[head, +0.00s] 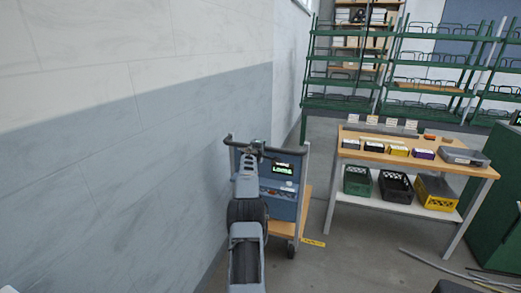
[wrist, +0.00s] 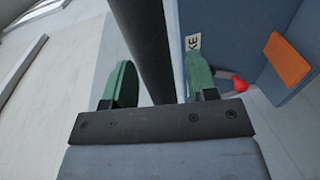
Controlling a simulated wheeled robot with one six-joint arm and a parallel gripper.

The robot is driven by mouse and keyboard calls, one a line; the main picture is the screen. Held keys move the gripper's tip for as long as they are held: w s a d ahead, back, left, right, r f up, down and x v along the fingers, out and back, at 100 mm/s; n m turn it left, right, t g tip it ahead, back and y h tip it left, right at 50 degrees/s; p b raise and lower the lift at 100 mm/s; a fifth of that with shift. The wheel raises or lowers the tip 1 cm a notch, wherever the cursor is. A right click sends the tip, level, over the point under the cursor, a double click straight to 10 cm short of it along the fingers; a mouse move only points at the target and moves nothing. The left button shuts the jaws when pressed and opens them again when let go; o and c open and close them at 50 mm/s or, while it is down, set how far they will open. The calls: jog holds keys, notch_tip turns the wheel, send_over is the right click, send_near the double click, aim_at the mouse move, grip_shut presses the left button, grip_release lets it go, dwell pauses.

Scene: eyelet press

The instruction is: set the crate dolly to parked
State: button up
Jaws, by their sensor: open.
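The crate dolly (head: 283,205) stands beside the wall in the head view, with a blue body, a dark push handle, a wooden deck and a small lit green display, which seems to read LOOSE. My gripper (head: 258,148) is at the handle. In the wrist view my gripper (wrist: 158,82) is open, and the dark handle bar (wrist: 145,45) runs between its two green fingers; contact cannot be told. To the right are the dolly's blue panel, a partly hidden label (wrist: 193,43) ending in KE, a red knob (wrist: 240,84) and an orange block (wrist: 287,58).
A wall (head: 150,150) is close on the left. A wooden-topped table (head: 470,168) with small boxes and crates on its lower shelf stands to the right. Green racks (head: 345,82) are at the back. Yellow tape (head: 313,242) marks the floor beside the dolly.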

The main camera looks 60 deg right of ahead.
jog(key=b+v, duration=0.9)
jog(key=v, duration=0.4)
jog(key=shift+a+b, duration=0.35)
jog(key=shift+b, duration=0.05)
jog(key=shift+r, duration=0.15)
